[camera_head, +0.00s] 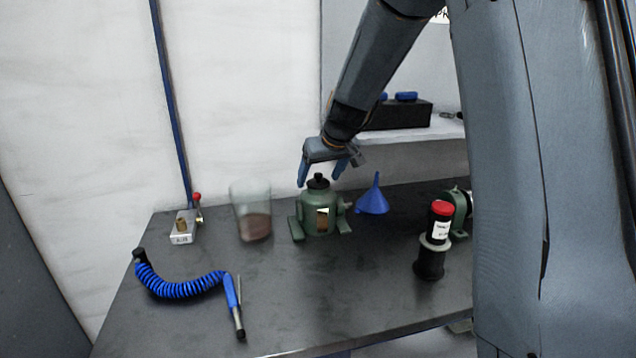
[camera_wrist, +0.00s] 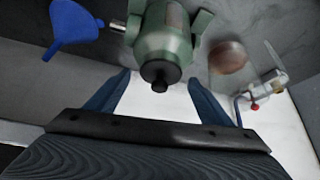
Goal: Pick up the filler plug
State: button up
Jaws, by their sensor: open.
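The filler plug (camera_head: 318,181) is a small black knobbed cap on top of a green housing (camera_head: 318,208) that stands upright on the dark table. It also shows in the wrist view (camera_wrist: 160,76), where it points toward the camera. My gripper (camera_head: 320,183) is open, with its two blue fingers pointing down above the housing. In the wrist view, the fingers (camera_wrist: 161,82) lie to the left and right of the plug, with clear gaps on both sides. Nothing is held. The exact height of the fingertips relative to the plug cannot be told.
A clear beaker (camera_head: 252,210) with brown contents stands left of the housing, and a blue funnel (camera_head: 373,200) right. A blue coiled hose (camera_head: 185,290) lies front left. The table's (camera_head: 330,290) front middle is clear.

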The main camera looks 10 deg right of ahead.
jog(key=c, duration=1.1)
jog(key=shift+c, duration=0.2)
